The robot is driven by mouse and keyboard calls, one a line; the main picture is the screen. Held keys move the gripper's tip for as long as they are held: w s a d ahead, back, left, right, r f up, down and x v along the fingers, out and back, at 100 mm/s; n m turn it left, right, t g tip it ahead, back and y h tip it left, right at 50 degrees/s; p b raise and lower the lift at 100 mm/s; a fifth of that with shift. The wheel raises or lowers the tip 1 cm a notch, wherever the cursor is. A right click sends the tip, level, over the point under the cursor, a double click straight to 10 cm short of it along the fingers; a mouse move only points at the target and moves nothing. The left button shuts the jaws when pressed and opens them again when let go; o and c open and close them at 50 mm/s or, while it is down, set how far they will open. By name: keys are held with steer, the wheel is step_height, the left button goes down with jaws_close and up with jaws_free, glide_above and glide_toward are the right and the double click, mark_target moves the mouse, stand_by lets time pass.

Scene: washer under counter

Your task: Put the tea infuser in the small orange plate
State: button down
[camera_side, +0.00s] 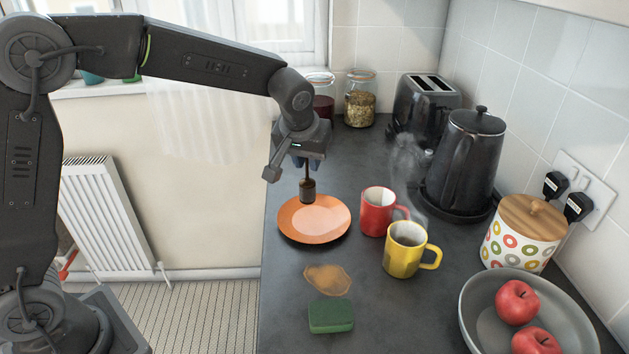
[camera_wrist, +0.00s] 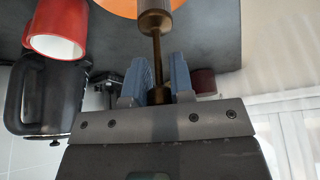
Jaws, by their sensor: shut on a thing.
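The tea infuser (camera_side: 307,190) is a dark bronze cylinder on a thin stem. It hangs upright from my gripper (camera_side: 307,161), which is shut on its handle. In the side view its lower end overlaps the back part of the small orange plate (camera_side: 314,222); I cannot tell whether it touches the plate. In the wrist view the blue fingers of my gripper (camera_wrist: 160,85) stand on either side of the infuser's stem (camera_wrist: 156,52). The plate holds nothing else.
A red mug (camera_side: 376,213) and a yellow mug (camera_side: 403,252) stand right of the plate. A brown spill (camera_side: 327,280) and a green sponge (camera_side: 331,317) lie in front. A kettle (camera_side: 466,160), toaster (camera_side: 424,108), jars, patterned canister (camera_side: 522,236) and apple bowl (camera_side: 475,300) line the counter.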

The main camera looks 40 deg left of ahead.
mark_target(314, 181)
steer(key=shift+w+d+f, duration=0.25)
steer(key=shift+d+f, duration=0.25)
steer(key=shift+d, duration=0.2)
steer(key=shift+f, duration=1.95)
steer(key=shift+f, duration=0.2)
steer(key=c, duration=1)
jaws_free()
steer(key=v, duration=1.2)
steer(key=shift+r, duration=0.25)
